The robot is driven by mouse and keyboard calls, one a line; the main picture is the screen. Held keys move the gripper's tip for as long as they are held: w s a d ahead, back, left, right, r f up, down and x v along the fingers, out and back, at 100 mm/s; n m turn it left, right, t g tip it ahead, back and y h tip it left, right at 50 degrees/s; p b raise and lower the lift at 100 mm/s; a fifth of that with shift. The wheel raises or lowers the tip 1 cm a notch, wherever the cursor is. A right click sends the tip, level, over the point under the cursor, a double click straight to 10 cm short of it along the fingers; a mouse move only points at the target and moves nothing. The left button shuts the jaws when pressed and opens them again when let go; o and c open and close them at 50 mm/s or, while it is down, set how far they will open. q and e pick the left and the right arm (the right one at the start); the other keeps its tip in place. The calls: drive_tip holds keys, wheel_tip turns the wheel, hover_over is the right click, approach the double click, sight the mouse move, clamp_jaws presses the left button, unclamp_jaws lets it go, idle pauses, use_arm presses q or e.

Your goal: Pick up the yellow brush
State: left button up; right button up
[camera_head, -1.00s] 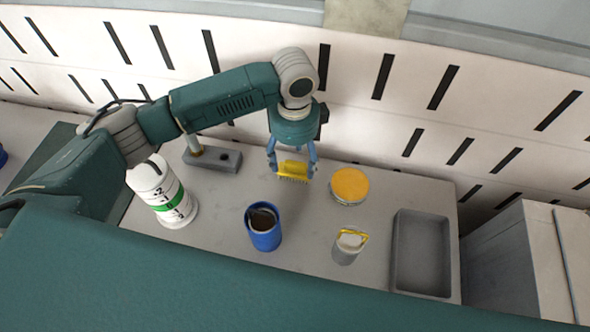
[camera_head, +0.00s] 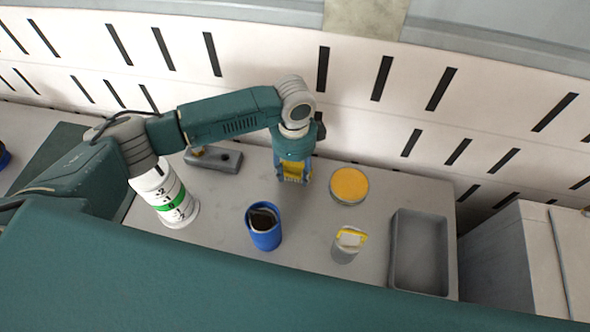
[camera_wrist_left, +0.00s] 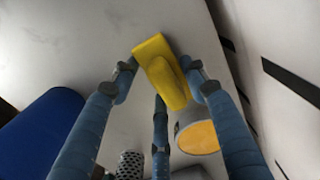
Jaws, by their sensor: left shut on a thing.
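The yellow brush (camera_head: 294,173) is held between the blue fingers of my left gripper (camera_head: 293,175), just below my wrist near the back middle of the grey table. In the left wrist view the brush (camera_wrist_left: 160,68) shows its yellow body and handle. The left gripper's fingertips (camera_wrist_left: 160,72) press on it from both sides, and a third finger shows below. The bristles are hard to make out. I cannot tell whether the brush still touches the table. My right gripper is not in view.
A round tin with an orange top (camera_head: 349,184) stands close right of the brush. A blue cup (camera_head: 264,236) and a grey can with a yellow-edged top (camera_head: 346,245) stand in front. A grey tray (camera_head: 420,252) is at right, a white striped cylinder (camera_head: 165,195) at left.

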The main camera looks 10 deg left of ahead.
sight(293, 166)
use_arm(q)
drive_tip(key=shift+r, duration=0.1)
wheel_tip(293, 166, up, 20)
drive_tip(key=b, duration=0.1)
drive_tip(key=shift+b, duration=0.3)
drive_tip(key=o, duration=0.6)
drive_tip(key=c, duration=0.4)
drive_tip(key=shift+a, duration=0.1)
